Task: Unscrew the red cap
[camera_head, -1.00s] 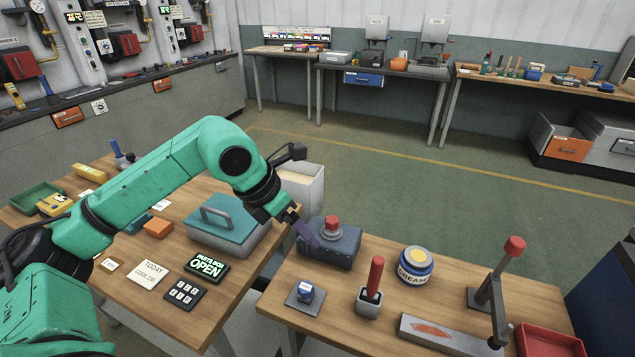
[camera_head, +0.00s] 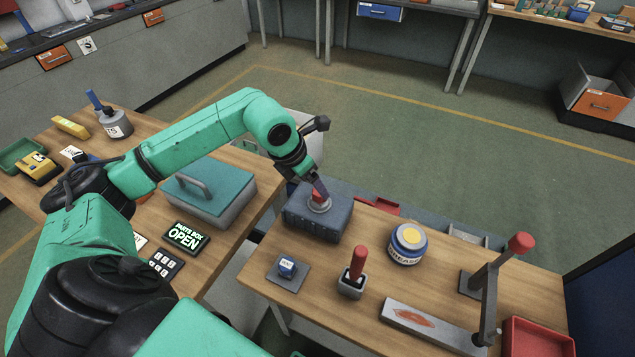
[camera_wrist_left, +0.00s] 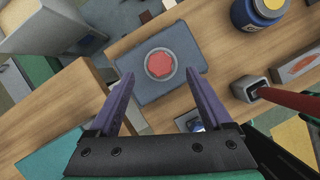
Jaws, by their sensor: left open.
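The red cap (camera_wrist_left: 160,64) sits in a light ring on top of a dark blue-grey box (camera_head: 313,224) on the right-hand wooden table. In the head view the cap (camera_head: 316,197) is partly hidden by my gripper. My left gripper (camera_head: 321,190) is above the box, pointing down. In the left wrist view its two purple fingers (camera_wrist_left: 160,76) are spread wide and empty. The cap appears between and just beyond the fingertips, with no visible contact. My right gripper does not show.
A teal-lidded box (camera_head: 209,190) is on the left table. A gap separates the tables.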

